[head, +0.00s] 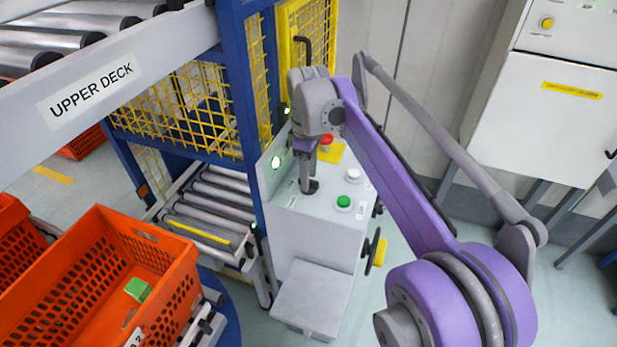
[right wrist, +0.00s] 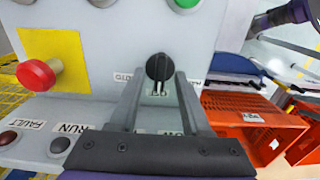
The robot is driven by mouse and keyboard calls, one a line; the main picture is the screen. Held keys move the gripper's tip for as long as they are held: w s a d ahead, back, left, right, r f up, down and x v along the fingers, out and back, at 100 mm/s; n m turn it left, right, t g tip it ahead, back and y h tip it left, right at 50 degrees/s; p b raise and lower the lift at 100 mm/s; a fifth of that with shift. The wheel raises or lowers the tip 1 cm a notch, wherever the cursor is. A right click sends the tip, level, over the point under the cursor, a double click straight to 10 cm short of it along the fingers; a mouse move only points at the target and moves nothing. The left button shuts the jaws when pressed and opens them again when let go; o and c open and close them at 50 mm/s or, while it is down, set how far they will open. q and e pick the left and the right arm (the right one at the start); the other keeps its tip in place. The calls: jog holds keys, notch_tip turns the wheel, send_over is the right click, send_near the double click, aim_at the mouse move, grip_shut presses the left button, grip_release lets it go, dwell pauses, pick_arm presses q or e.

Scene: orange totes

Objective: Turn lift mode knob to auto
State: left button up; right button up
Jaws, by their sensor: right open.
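The knob (right wrist: 159,66) is round and black, on the grey panel in the right wrist view. Its raised grip looks about upright in that picture. Small labels lie to its left, right and below; they are partly hidden or too small to read surely. My right gripper (right wrist: 161,80) is open, with one finger on each side of the knob; I cannot tell whether they touch it. In the head view my right gripper (head: 308,187) points down at the control box (head: 310,228), and the knob is hidden there. My left gripper does not show in the head view.
A red mushroom button (right wrist: 36,75) on a yellow plate sits beside the knob. A green button (head: 343,202) and a white button (head: 353,175) are also on the box. Orange totes (head: 170,283) stand at the left, by the roller conveyor (head: 212,200). Yellow mesh (head: 190,110) is behind.

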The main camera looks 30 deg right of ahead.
jog(key=shift+f, duration=0.4)
jog(key=shift+c, duration=0.3)
grip_shut()
jog(key=shift+m, duration=0.3)
jog(key=m+p, duration=0.1)
jog(key=m, duration=0.3)
jog(key=m+p, duration=0.1)
jog(key=m, duration=0.3)
jog(key=shift+m, duration=0.4)
